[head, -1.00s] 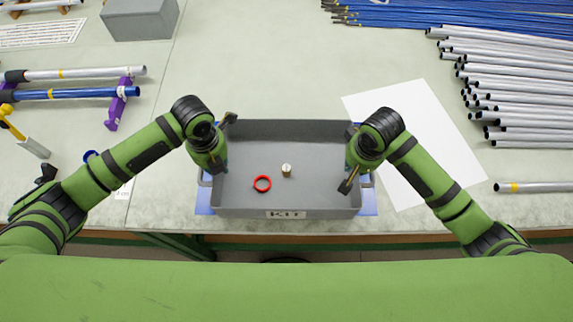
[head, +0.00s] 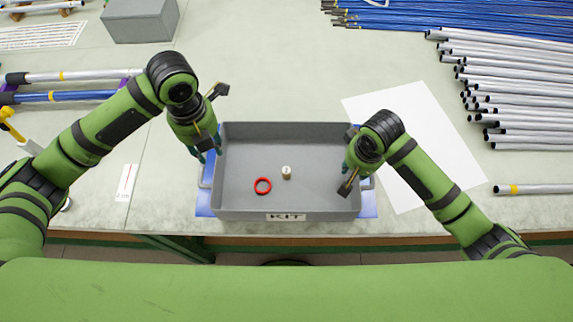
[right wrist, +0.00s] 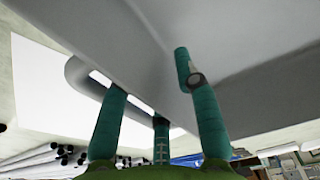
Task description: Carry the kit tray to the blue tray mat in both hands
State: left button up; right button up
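The grey kit tray (head: 318,215) rests over the blue tray mat (head: 205,203), whose edges show at its left and right. In it lie a red ring (head: 262,186) and a small pale-topped piece (head: 286,173). My left gripper (head: 206,147) is raised just beyond the tray's left wall, apart from the left handle, with its teal fingers spread and empty. My right gripper (head: 350,175) is at the tray's right end. In the right wrist view its fingers (right wrist: 158,95) are spread close to the handle (right wrist: 80,75) and tray wall; they do not look closed on it.
A white sheet (head: 425,130) lies right of the tray, with many grey tubes (head: 520,90) beyond it. Blue rods (head: 450,14) lie at the back. A grey box (head: 140,20) stands back left. The table behind the tray is clear.

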jog(key=shift+r, duration=0.2)
pick_arm(q)
jog(key=shift+r, duration=0.6)
pick_arm(e)
notch_tip(320, 180, up, 12)
jog(key=s, duration=0.1)
jog(key=shift+s+f, duration=0.25)
